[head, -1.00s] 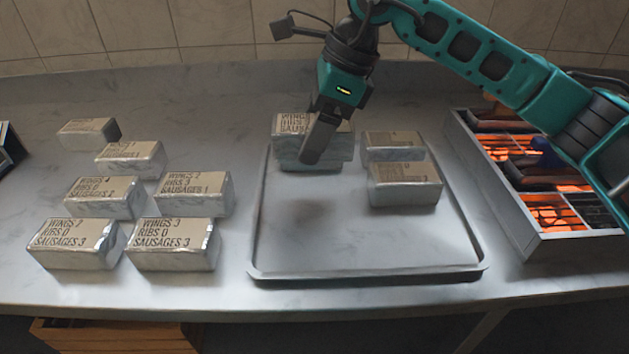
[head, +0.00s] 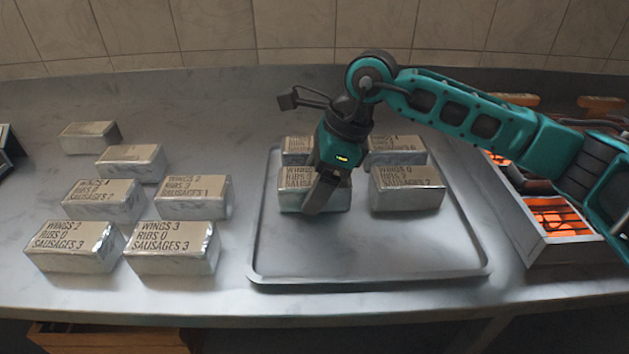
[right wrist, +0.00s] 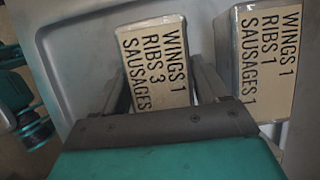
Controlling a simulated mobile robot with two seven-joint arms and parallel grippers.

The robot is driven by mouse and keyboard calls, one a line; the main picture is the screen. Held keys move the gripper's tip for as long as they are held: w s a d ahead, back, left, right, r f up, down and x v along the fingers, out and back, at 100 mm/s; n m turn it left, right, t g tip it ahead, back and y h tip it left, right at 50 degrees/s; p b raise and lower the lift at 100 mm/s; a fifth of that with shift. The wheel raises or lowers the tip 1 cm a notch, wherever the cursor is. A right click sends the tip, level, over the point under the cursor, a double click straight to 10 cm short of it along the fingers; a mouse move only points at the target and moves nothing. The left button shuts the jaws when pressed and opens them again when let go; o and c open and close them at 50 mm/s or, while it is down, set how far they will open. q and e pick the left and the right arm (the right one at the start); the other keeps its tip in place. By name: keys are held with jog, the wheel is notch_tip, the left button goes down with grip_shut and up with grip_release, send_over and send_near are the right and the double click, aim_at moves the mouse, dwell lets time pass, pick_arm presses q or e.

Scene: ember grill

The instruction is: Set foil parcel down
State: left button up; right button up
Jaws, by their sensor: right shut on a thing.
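My right gripper (head: 322,192) is shut on a foil parcel (head: 293,190) with a tan label on top, at the left of the tray's front parcel row. The right wrist view shows it between the fingers, labelled "WINGS 1 RIBS 3 SAUSAGES" (right wrist: 155,65). Its base looks level with the neighbouring parcel's; a finger hides part of it, and I cannot tell whether it touches the tray (head: 370,262). A parcel labelled "WINGS 1 RIBS 1 SAUSAGES 1" (right wrist: 262,60) lies close beside it in the wrist view. My left gripper is not in view.
Behind the held parcel is a back-left parcel (head: 296,146). A back-right parcel (head: 398,150) and front-right parcel (head: 407,190) also sit on the tray. Several parcels (head: 172,248) stand left on the counter. A glowing grill (head: 560,225) is at right. The tray's front is clear.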

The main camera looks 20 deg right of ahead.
jog(key=o, duration=1.3)
jog(key=shift+f, duration=0.1)
jog(key=shift+r+p, duration=0.3)
jog(key=v, duration=1.1)
jog(key=shift+s+d+r+p, duration=0.1)
jog(key=shift+d+r+p, duration=0.15)
jog(key=shift+r+p, duration=0.1)
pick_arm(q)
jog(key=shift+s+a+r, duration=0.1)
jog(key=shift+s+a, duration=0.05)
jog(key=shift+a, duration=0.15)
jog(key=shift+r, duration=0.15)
